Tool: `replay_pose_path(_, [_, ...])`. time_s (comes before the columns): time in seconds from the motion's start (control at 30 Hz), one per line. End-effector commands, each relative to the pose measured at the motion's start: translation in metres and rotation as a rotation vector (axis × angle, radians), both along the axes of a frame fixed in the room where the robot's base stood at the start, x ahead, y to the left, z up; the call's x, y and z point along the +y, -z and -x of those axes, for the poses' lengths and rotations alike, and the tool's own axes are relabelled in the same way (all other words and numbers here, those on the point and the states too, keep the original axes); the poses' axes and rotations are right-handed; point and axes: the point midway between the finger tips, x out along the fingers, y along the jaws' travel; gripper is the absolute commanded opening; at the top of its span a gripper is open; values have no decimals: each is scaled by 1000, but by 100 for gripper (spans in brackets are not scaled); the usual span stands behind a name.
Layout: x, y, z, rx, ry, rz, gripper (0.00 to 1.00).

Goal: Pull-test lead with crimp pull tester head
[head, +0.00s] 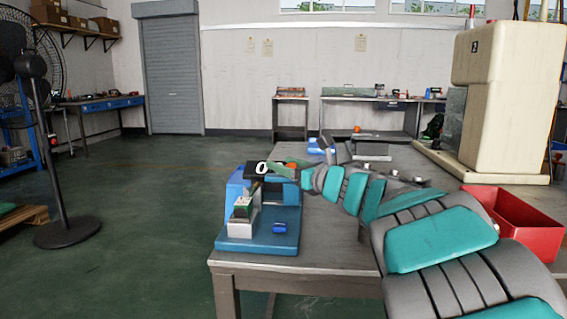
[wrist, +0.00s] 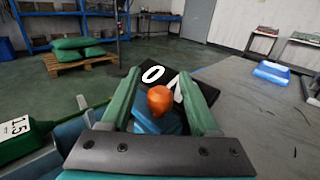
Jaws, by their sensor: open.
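The crimp pull tester head appears to be the blue unit (head: 238,188) on a blue base plate (head: 256,243) at the table's near left end. A dark plate marked "0" (head: 262,168) tops it and also shows in the wrist view (wrist: 151,74). My gripper (head: 284,172) is at the unit's upper right. In the wrist view its green fingers (wrist: 158,78) are open, spread on either side of an orange rounded knob (wrist: 160,101). I cannot tell whether they touch it. I cannot make out the lead.
A small blue cylinder (head: 279,227) lies on the base plate. A green piece labelled "15" (wrist: 18,132) is left of my gripper in the wrist view. A red bin (head: 515,222) and a cream machine (head: 507,90) stand right.

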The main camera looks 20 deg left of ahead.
Motion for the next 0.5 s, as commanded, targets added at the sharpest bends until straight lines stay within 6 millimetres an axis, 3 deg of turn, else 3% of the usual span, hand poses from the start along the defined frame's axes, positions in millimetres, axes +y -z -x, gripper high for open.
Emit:
replay_pose_path(0.43, [7, 0, -5, -1, 1, -1, 62])
replay_pose_path(0.5, [7, 0, -5, 0, 1, 0, 54])
